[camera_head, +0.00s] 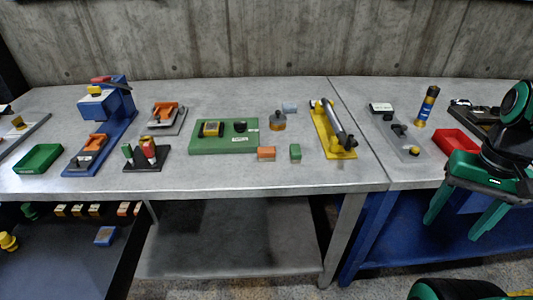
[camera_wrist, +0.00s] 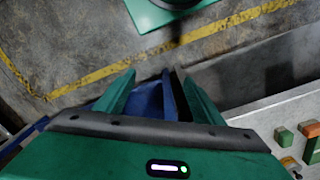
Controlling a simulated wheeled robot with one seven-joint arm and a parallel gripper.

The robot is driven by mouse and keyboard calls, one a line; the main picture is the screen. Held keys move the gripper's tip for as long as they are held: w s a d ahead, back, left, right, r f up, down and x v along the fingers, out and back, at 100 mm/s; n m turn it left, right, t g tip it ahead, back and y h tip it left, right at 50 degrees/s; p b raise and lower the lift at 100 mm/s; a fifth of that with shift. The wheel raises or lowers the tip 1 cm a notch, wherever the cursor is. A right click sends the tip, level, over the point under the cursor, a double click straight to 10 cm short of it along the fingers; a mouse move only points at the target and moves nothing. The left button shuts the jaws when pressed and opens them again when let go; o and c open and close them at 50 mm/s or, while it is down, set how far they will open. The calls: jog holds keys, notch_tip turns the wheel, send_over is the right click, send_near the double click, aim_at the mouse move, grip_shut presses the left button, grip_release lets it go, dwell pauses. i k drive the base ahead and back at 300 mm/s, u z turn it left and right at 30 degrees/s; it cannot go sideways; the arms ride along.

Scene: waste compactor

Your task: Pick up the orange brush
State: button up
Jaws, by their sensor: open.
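A small orange block (camera_head: 266,154), possibly the orange brush, lies on the grey table in front of the green board; its bristles are too small to make out. My gripper (camera_head: 451,230) is open and empty at the right of the head view, over the blue bench's front edge and well right of both pieces. In the wrist view its fingers (camera_wrist: 155,74) point at the floor; an orange block (camera_wrist: 310,129) shows at the right edge.
A small green block (camera_head: 295,153) sits right of the orange block. The green board (camera_head: 205,144) lies to the left, and a yellow stand with a grey tube (camera_head: 335,130) to the right. A red tray (camera_head: 457,142) lies near my arm. The table's front strip is clear.

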aim_at(264, 154)
jog(key=z, duration=2.05)
jog(key=k, duration=1.1)
jog(key=u, duration=1.45)
jog(key=i, duration=1)
